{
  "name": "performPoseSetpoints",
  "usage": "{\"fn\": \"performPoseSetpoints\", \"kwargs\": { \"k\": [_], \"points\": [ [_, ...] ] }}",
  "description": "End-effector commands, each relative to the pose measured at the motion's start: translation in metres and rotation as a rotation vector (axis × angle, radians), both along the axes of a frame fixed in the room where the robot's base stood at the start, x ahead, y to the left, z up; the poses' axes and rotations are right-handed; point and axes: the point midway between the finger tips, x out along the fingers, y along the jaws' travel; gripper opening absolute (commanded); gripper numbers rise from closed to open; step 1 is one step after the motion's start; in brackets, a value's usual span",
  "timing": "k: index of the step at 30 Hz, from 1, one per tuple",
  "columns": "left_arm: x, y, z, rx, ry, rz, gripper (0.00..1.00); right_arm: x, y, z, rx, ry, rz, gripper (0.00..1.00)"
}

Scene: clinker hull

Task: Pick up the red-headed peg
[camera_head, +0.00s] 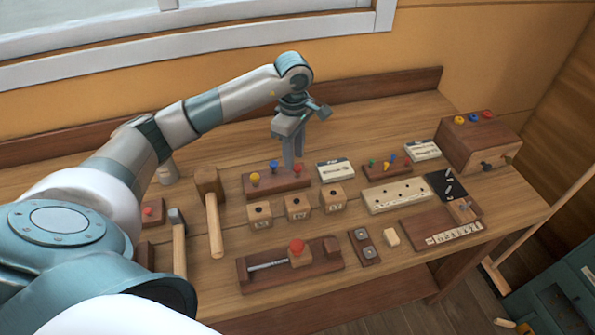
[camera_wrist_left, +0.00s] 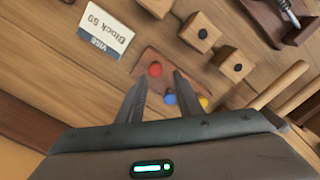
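The red-headed peg (camera_head: 298,169) stands at the right end of a dark wooden rack (camera_head: 266,187), beside a blue-headed peg (camera_head: 273,166) and a yellow-headed peg (camera_head: 254,178). My left gripper (camera_head: 292,164) is above and just behind the rack, pointing down near the red and blue heads. In the left wrist view its fingers (camera_wrist_left: 160,79) are apart with nothing held. There the red head (camera_wrist_left: 155,69) shows just beyond the gap between the fingertips, and the blue head (camera_wrist_left: 170,98) shows between the fingers. My right gripper is not in view.
Three wooden blocks with dark holes (camera_head: 297,207) stand in front of the rack. A mallet (camera_head: 213,212) lies to the left. A white-labelled card (camera_head: 336,170) and a smaller peg rack (camera_head: 387,171) are to the right. A vise-like fixture (camera_head: 290,263) with a red knob is at the front.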

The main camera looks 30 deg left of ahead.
Motion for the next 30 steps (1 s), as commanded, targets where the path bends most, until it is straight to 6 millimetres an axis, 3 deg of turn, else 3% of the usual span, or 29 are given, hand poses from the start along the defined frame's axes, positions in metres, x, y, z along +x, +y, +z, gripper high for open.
{"fn": "performPoseSetpoints", "kwargs": {
  "k": [8,18,30],
  "points": [
    [0.002,-0.002,-0.006,-0.002,0.002,-0.001,0.33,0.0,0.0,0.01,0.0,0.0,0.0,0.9],
    [0.007,-0.006,-0.043,-0.001,0.004,0.001,0.33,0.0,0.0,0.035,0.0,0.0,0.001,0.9],
    [0.008,-0.005,-0.052,0.0,-0.001,0.0,0.33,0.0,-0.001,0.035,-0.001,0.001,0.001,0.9]
  ]
}}
